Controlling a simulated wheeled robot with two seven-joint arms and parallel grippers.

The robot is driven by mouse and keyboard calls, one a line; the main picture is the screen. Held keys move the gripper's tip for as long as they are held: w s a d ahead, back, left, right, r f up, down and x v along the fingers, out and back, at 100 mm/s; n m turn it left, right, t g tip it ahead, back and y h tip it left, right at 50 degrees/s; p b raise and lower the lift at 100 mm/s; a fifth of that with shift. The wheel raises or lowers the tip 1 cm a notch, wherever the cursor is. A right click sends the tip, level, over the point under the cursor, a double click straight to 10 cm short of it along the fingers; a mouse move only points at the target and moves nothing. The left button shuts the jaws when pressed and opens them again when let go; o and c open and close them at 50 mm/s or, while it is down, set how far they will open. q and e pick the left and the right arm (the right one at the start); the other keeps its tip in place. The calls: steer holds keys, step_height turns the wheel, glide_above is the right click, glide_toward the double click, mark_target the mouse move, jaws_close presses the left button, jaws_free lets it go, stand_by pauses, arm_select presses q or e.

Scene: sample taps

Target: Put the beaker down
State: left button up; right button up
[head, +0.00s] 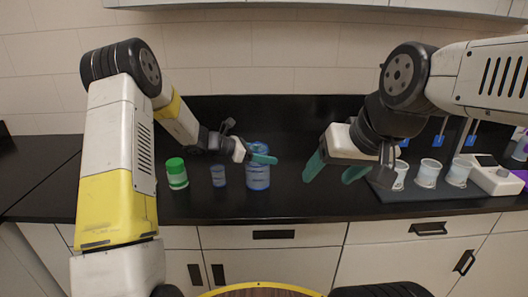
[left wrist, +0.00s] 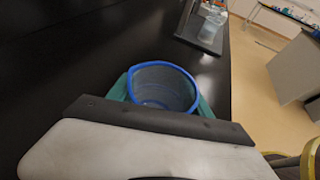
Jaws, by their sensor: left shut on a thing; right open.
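The beaker (head: 258,180) is clear blue, with a bright blue rim. My left gripper (head: 262,158) is shut on it near its upper part, and a teal finger crosses in front of it in the head view. In the left wrist view the beaker (left wrist: 162,88) shows its open mouth between the teal fingers. It looks about upright over the black counter (head: 290,207); I cannot tell whether its base touches the counter. My right gripper (head: 334,170) is open and empty, to the right of the beaker.
A small blue beaker (head: 218,176) and a green-lidded jar (head: 177,175) stand left of the held beaker. At the right, several pale cups (head: 428,174) stand under blue-handled taps (head: 438,141), beside a white device (head: 492,178). The counter's front strip is clear.

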arm_select(q)
steer(key=shift+f, duration=0.25)
steer(key=o, duration=1.3)
steer(key=shift+f, duration=0.1)
steer(key=shift+r, duration=0.3)
steer(key=r+v, duration=0.1)
steer(key=v, duration=1.1)
steer(key=s+r+m+g+y, duration=0.1)
steer(key=s+r+m+y, duration=0.1)
steer(key=s+r+m, duration=0.3)
steer(key=s+r+m+y, duration=0.1)
steer(key=s+m+y, duration=0.15)
steer(key=s, duration=0.45)
steer(key=s+r+m+g+y, duration=0.1)
steer(key=s+r+m, duration=0.25)
steer(key=s, duration=0.25)
steer(key=s+a+m+t+y, duration=0.1)
steer(key=s+a+m, duration=0.1)
steer(key=s+m, duration=0.1)
steer(key=s+a+m+t+y, duration=0.1)
steer(key=s+a+m+y, duration=0.1)
steer(key=s+m, duration=0.2)
steer(key=s+a+r+m+t+y, duration=0.1)
steer(key=s+a+m+t+y, duration=0.1)
steer(key=s+m, duration=0.2)
steer(key=shift+s+a, duration=0.15)
steer(key=shift+s, duration=0.6)
steer(key=shift+s+a, duration=0.15)
steer(key=shift+s, duration=0.6)
